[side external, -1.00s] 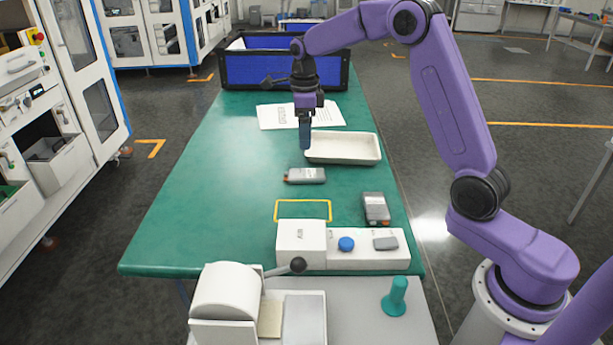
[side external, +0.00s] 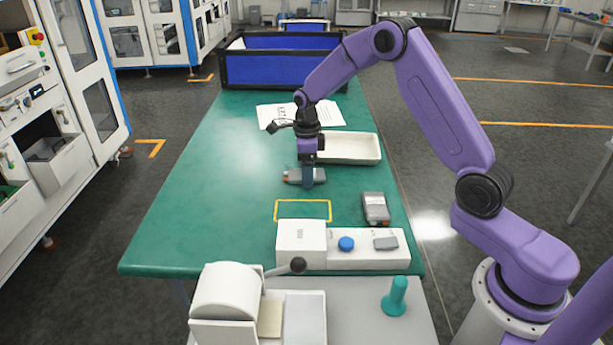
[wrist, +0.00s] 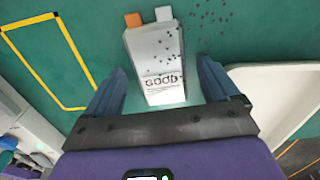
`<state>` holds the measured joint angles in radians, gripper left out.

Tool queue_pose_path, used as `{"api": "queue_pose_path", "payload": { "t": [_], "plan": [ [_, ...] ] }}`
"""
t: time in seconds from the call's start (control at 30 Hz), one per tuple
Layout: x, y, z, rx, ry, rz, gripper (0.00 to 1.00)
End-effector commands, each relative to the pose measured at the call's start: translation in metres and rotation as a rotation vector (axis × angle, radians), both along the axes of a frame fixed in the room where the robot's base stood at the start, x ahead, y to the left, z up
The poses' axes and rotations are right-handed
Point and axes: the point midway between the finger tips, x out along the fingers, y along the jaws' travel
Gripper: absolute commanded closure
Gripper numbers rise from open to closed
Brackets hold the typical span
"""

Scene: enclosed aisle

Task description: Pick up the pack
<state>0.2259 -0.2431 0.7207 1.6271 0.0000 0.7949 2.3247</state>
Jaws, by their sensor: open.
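A grey pack (side external: 293,177) lies flat on the green table, partly hidden behind my gripper (side external: 308,186). In the wrist view the pack (wrist: 156,55) is light grey with one orange tab and one grey tab at its far end, and lettering that looks like "GOOD". My gripper is open, with its fingers (wrist: 162,85) to the left and right of the pack's near end. I see room between each finger and the pack.
A white tray (side external: 372,158) is close on the right of my gripper. A yellow outlined rectangle (side external: 275,211) is on the table in front. A white box with a blue button (side external: 346,244) stands nearer. A blue bin (side external: 265,68) stands at the back.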

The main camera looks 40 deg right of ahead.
Motion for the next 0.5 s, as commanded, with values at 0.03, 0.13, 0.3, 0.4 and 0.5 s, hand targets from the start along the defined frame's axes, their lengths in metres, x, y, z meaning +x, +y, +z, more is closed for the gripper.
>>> {"api": "queue_pose_path", "payload": {
  "t": [0.03,0.13,0.3,0.4,0.5],
  "plan": [
    [0.0001,0.0001,-0.0008,0.000,0.000,0.000,0.12],
    [0.0002,0.0001,-0.0006,0.000,-0.001,0.000,0.12],
    [0.0003,0.0002,-0.0004,0.000,-0.001,0.000,0.44],
    [0.0002,0.0002,-0.0003,0.000,-0.001,0.001,0.75],
    [0.0003,0.0002,-0.0001,0.000,-0.001,0.001,0.75]
  ]
}}
